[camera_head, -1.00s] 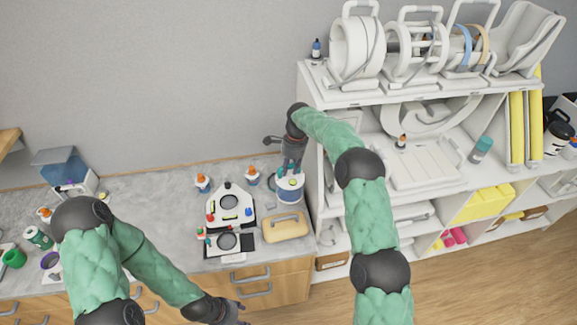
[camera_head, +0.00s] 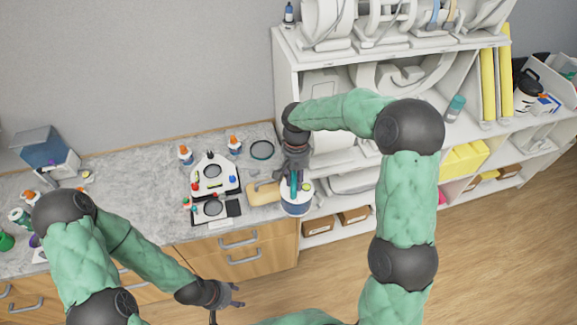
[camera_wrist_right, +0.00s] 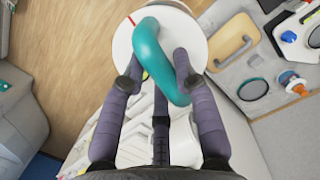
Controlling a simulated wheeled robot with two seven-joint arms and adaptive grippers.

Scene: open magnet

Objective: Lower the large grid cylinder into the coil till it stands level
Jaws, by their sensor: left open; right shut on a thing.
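The large grid cylinder (camera_head: 297,203) is white with a blue band and a teal handle (camera_wrist_right: 152,62). My right gripper (camera_head: 295,176) is shut on this handle and holds the cylinder up by the counter's right edge, in front of the shelf. The wrist view shows its white round top (camera_wrist_right: 195,35) below the fingers (camera_wrist_right: 157,78). The coil appears to be part of the white device (camera_head: 213,175) with two round dark openings, left of the cylinder; which opening is the coil, I cannot tell. My left gripper (camera_head: 226,296) is open and empty, in front of the drawers.
Orange-capped bottles (camera_head: 185,154) stand behind the device. The white shelf (camera_head: 288,80) rises close at the right.

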